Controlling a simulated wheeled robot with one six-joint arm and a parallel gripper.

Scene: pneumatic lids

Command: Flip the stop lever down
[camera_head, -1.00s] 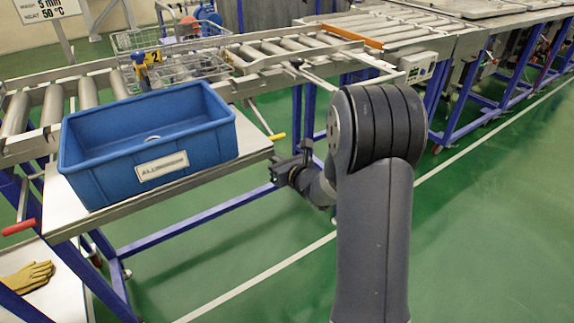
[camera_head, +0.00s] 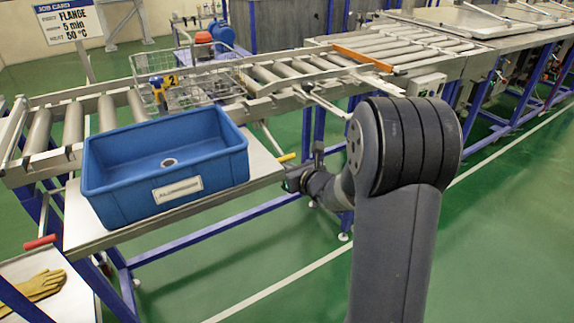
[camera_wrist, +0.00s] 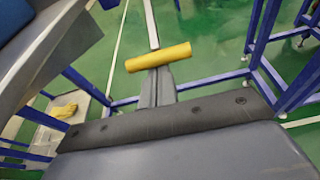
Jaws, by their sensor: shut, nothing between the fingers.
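A lever with a yellow handle (camera_head: 286,157) on a thin metal rod sticks out from the conveyor frame, right of the blue crate. It slopes down toward me. In the wrist view the yellow handle (camera_wrist: 158,57) lies crosswise on the end of its rod. My gripper (camera_wrist: 156,74) is shut and empty, with its tips right at the near side of the handle; I cannot tell whether they touch. In the head view my gripper (camera_head: 291,178) is small and dark, just below the handle, and my own arm partly hides the area. A second lever with a red handle (camera_head: 40,241) is at the left.
The blue crate (camera_head: 210,182) stands on a metal shelf (camera_head: 85,238) beside the roller conveyor (camera_head: 75,122). Yellow gloves (camera_head: 38,285) lie on a lower shelf at left. Blue frame legs (camera_wrist: 262,40) stand near the gripper. Green floor is open at right.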

